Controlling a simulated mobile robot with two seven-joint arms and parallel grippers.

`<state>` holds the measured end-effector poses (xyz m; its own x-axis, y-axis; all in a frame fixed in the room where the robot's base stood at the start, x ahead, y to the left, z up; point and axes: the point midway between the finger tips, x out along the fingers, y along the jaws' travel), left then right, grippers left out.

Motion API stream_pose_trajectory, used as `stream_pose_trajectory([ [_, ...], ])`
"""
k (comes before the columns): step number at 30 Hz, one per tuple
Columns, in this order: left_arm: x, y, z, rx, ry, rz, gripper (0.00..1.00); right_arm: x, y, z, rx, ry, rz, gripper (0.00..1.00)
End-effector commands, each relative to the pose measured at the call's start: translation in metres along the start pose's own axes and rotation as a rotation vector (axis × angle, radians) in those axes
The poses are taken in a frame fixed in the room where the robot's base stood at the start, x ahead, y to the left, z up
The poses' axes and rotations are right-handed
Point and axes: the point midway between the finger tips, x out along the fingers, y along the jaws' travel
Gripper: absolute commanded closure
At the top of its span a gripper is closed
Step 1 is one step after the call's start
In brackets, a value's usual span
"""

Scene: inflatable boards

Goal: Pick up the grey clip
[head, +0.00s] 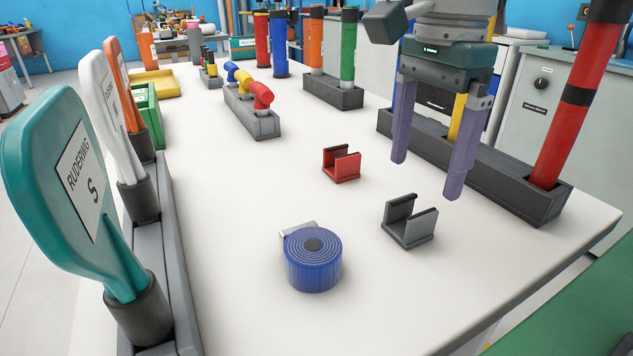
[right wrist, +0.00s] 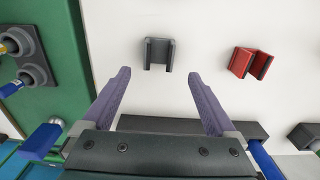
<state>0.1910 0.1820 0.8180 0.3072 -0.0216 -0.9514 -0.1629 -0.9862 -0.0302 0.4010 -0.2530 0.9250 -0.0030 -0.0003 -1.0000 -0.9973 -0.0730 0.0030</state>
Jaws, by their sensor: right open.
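The grey clip (head: 409,223) is a small U-shaped piece standing on the white table, open side up. It also shows in the right wrist view (right wrist: 158,54), beyond and between my fingertips. My right gripper (head: 426,178) has two purple fingers pointing down, spread apart and empty. In the head view it hangs above the table, behind the grey clip. In the right wrist view the gripper (right wrist: 160,76) has nothing between its fingers. A red clip (head: 341,164) stands behind and left of the grey one, and in the right wrist view (right wrist: 250,63) to its right. My left gripper is not in view.
A blue coiled roll (head: 313,262) lies left of the grey clip. A dark rack (head: 487,176) with red, yellow and blue tubes runs along the right edge. Paddles, including a teal one (head: 72,190), stand along the left.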

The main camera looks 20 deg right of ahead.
Motion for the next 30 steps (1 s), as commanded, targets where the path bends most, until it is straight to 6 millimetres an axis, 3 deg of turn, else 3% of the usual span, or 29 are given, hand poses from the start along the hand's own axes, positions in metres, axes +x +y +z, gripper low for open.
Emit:
stream_pose_trajectory([
  [15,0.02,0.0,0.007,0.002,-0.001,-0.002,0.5,0.065,0.003,0.009,-0.004,0.001,-0.001,0.07],
  [23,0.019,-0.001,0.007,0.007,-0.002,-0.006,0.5,0.066,0.003,0.009,-0.006,0.0,-0.003,0.07],
  [30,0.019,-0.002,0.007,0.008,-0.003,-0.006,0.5,0.066,0.003,0.009,-0.006,0.0,-0.003,0.33],
])
